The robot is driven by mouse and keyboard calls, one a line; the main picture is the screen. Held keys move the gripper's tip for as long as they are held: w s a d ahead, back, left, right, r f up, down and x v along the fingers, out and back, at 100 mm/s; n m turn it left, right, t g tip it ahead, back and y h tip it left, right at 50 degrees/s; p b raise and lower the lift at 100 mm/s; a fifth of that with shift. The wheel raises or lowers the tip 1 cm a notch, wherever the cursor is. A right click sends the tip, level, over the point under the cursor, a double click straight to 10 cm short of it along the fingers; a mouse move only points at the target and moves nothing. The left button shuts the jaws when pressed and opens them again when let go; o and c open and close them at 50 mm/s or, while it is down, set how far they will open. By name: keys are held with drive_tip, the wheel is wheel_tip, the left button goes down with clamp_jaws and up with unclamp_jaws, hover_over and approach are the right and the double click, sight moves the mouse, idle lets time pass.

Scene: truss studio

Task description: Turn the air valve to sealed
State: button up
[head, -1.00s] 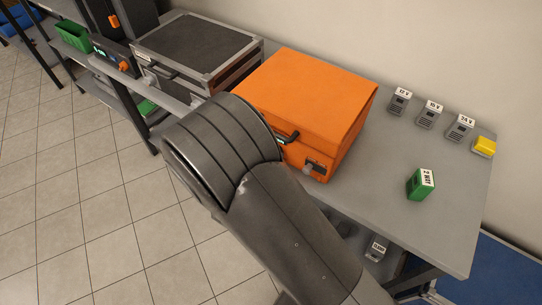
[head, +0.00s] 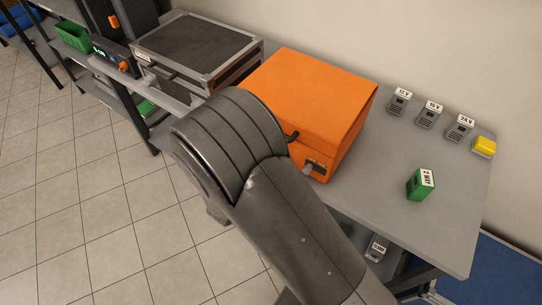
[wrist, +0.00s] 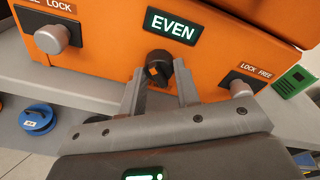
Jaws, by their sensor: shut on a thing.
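The orange case (head: 308,95) stands on the grey bench, its front towards the floor side. In the wrist view the case front (wrist: 105,50) fills the upper part. The air valve, a black round knob (wrist: 158,66) with an orange mark, sits under a small dark display (wrist: 173,27) reading EVEN in light letters. My gripper (wrist: 160,74) is shut on this knob, one finger on each side. In the head view the gripper and the valve are hidden behind my arm.
Grey latch knobs with LOCK and FREE labels flank the valve, one at left (wrist: 52,38) and one at right (wrist: 241,88). A grey-framed case (head: 195,48) stands to the left. A green block (head: 420,185) and small labelled blocks stand at right.

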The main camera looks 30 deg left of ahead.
drive_tip(key=shift+a, duration=0.1)
idle(0.4)
drive_tip(key=o, duration=1)
drive_tip(key=shift+c, duration=0.2)
drive_tip(key=shift+s, duration=0.1)
drive_tip(key=s+r, duration=0.1)
drive_tip(key=s, duration=0.9)
drive_tip(key=shift+s, duration=0.35)
